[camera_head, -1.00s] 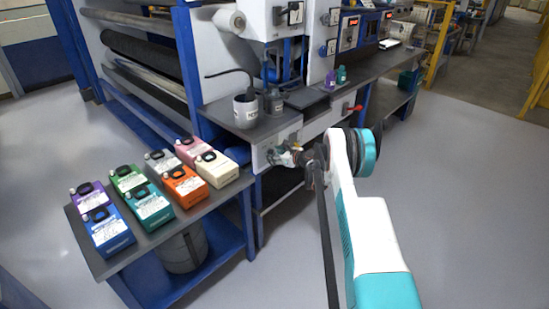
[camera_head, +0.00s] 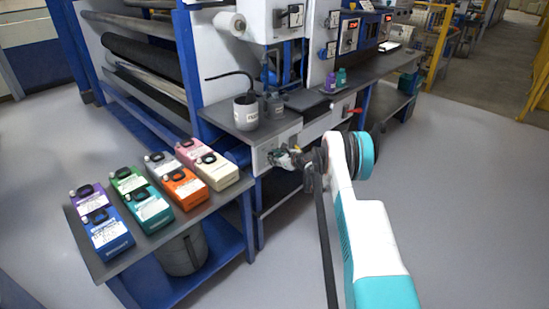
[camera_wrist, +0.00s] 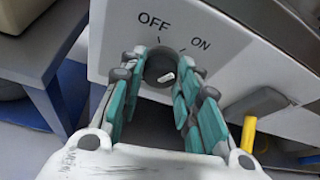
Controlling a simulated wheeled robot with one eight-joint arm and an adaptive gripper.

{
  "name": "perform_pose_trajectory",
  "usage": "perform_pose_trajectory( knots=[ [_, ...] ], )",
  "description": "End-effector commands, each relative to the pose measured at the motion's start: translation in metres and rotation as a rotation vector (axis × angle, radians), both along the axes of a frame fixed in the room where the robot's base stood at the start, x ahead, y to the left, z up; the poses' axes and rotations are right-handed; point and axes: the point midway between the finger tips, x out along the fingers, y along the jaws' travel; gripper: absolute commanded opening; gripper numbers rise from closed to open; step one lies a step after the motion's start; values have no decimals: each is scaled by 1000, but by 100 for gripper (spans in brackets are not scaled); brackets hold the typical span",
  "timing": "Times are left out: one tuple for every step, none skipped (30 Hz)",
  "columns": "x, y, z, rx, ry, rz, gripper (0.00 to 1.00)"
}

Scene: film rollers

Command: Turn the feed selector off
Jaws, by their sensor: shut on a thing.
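The feed selector is a dark round knob (camera_wrist: 160,66) with a pale mark, on a light panel (camera_wrist: 115,30). "OFF" (camera_wrist: 155,20) is printed above it and "ON" (camera_wrist: 200,44) to its upper right, each with a short line. My gripper (camera_wrist: 158,78) has teal-padded fingers on both sides of the knob and is shut on it. I cannot tell exactly which line the knob points to. In the head view my gripper (camera_head: 286,158) is at the front panel of the machine's bench (camera_head: 262,155); the knob is hidden there.
A red-handled lever (camera_head: 355,111) is farther right on the bench front. A side table (camera_head: 190,222) with several coloured boxes stands at left. The floor at right (camera_head: 460,190) is clear.

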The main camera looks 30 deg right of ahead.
Motion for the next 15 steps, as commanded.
perform_pose_trajectory(
  knots=[
    [0, 1, 0, -20, -7, 0, 7],
    [0, 1, 0, -35, -13, 0, 7],
    [0, 1, 0, -56, -20, 0, 7],
    [0, 2, -1, -75, -26, 0, 7],
    [0, 2, -1, -94, -34, 0, 7],
    [0, 2, -1, -122, -44, 1, 7],
    [0, 3, 0, -145, -52, 1, 7],
    [0, 3, -1, -169, -61, 1, 7],
    [-1, 3, -1, -201, -73, 1, 7],
    [-1, 3, -1, -228, -83, 1, 7],
    [-1, 3, -1, -254, -92, 1, 7],
    [-1, 3, -1, -290, -105, 0, 7],
    [-1, 3, -1, -316, -115, 0, 7],
    [-1, 4, -1, -343, -125, 0, 7],
    [-1, 4, -2, -380, -138, 0, 7]
  ],
)
